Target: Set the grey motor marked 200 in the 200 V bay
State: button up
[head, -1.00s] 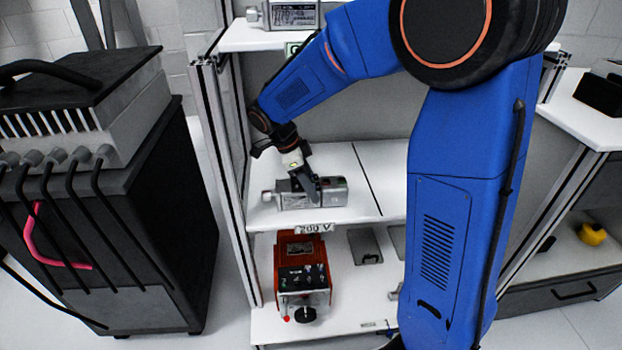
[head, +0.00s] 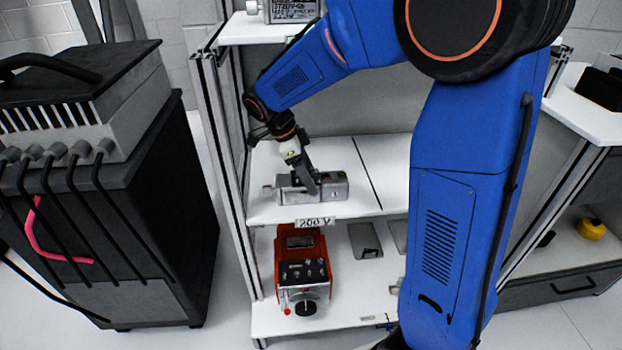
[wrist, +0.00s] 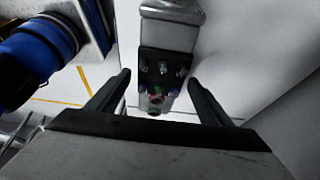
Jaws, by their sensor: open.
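A grey motor (head: 332,187) lies on the middle shelf, left of a dark dividing line and behind the "200 V" label (head: 314,222). Its own marking cannot be read here. My gripper (head: 314,187) is down at the motor, its near finger hiding part of the body. In the wrist view, the motor (wrist: 170,32) shows its grey body and a dark end plate with screws. My gripper (wrist: 158,78) is open there, with a finger on each side of the motor and visible gaps between.
Another grey motor (head: 292,10) with a printed label stands on the top shelf. A red-brown device (head: 303,262) stands on the lower shelf. A dark cabinet with cables (head: 130,220) is at the left. The shelf right of the dividing line is bare.

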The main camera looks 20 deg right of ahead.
jog(key=v, duration=0.5)
jog(key=shift+a+r, duration=0.1)
jog(key=shift+r, duration=0.3)
jog(key=shift+s, duration=0.1)
